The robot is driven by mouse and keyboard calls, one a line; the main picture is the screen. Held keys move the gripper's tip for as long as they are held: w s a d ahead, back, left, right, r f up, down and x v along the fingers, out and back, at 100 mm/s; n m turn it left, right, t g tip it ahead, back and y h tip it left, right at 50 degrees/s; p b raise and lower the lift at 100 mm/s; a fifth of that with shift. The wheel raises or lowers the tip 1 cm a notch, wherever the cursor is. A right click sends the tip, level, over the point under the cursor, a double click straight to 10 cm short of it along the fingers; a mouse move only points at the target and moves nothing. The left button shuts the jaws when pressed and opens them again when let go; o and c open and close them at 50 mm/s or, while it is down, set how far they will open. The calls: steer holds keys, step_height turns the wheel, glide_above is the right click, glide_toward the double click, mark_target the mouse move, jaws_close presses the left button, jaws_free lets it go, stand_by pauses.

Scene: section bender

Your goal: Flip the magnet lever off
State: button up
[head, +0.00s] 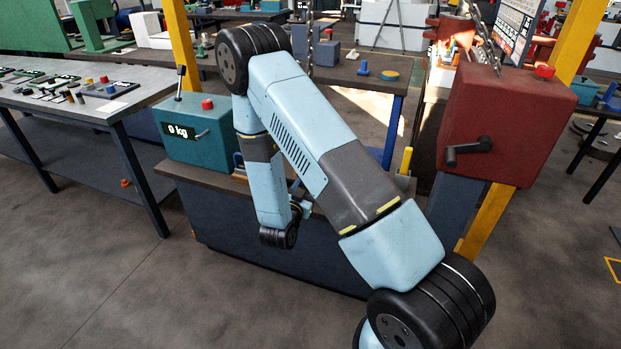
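A teal control box (208,148) with a "0 kg" display stands on the left end of a dark bench. A thin lever (180,82) with a black knob rises nearly upright from its top, beside a red button (207,104). No label reading "magnet" is visible, so I cannot tell which lever is the magnet lever. My gripper (303,203) is low over the bench's front edge, right of the teal box and apart from it. My wrist partly hides it, and its fingers are too small to read.
My arm covers the middle of the bench. A yellow handle (406,160) stands at the bench's right end. A red box (512,118) with a black crank (466,151) is further right. A grey table (110,100) with small parts stands left; yellow posts (181,40) rise behind.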

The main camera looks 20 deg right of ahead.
steer(key=shift+x, duration=2.95)
steer(key=shift+c, duration=0.4)
jaws_close()
steer(key=shift+a, duration=0.4)
steer(key=shift+d, duration=0.2)
steer(key=shift+d+r, duration=0.1)
